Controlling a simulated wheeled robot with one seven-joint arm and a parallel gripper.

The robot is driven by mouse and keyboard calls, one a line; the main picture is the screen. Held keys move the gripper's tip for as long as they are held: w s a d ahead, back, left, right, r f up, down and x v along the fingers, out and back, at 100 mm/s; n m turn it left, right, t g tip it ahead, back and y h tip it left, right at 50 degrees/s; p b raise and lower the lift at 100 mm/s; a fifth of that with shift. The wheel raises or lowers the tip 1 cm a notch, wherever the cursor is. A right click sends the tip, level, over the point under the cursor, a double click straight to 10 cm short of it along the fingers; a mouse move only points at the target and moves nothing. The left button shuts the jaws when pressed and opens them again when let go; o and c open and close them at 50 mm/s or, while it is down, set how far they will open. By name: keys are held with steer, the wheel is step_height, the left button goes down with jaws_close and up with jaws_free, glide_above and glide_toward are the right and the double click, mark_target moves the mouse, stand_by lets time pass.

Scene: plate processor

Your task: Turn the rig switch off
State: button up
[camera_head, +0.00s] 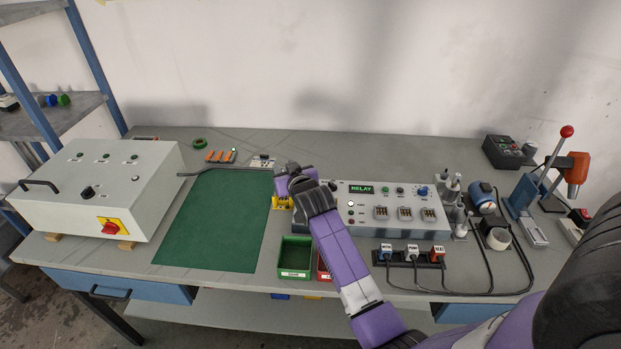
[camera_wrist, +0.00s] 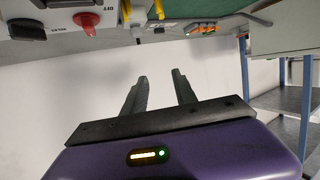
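A red rotary switch on a yellow plate (camera_head: 111,227) sits on the front of the large pale cabinet (camera_head: 60,205) at the left. The relay unit (camera_head: 385,208) in the middle has a lit green RELAY display and a column of small controls at its left end. In the wrist view a red knob (camera_wrist: 87,22) sticks out of a pale panel at the upper left. No label that I can read marks the rig switch. My gripper (camera_wrist: 160,82) is open and empty, its fingers apart and not touching the red knob. In the head view my arm hides its fingertips.
A green mat (camera_head: 222,220) lies between cabinet and relay unit. Yellow parts (camera_head: 281,203) stand close beside my gripper. A green bin (camera_head: 295,257) is at the front edge. A plug strip (camera_head: 410,258) with cables lies before the relay unit. A lever press (camera_head: 545,180) stands at right.

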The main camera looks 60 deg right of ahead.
steer(key=w+d+r+m+g+y, duration=0.1)
steer(key=d+r+m+g, duration=0.15)
steer(key=d, duration=0.45)
steer(key=w+d+r+m+g+y, duration=0.1)
steer(key=d+g+y, duration=0.15)
steer(key=d, duration=0.55)
steer(key=s+a+f+g+y, duration=0.1)
steer(key=s+a+g+y, duration=0.1)
steer(key=s+a+f+m+g+y, duration=0.1)
steer(key=s+a+y, duration=0.1)
steer(key=a, duration=0.1)
steer(key=s+a+f+g+y, duration=0.1)
steer(key=s+a+g+y, duration=0.1)
steer(key=a, duration=0.1)
steer(key=shift+s+a+m+g, duration=0.15)
steer(key=shift+s+m+g, duration=0.15)
steer(key=shift+s+m, duration=0.1)
steer(key=shift+s+a+f, duration=0.15)
steer(key=shift+f, duration=0.1)
steer(key=shift+f+p, duration=0.45)
steer(key=shift+f, duration=3.15)
jaws_close()
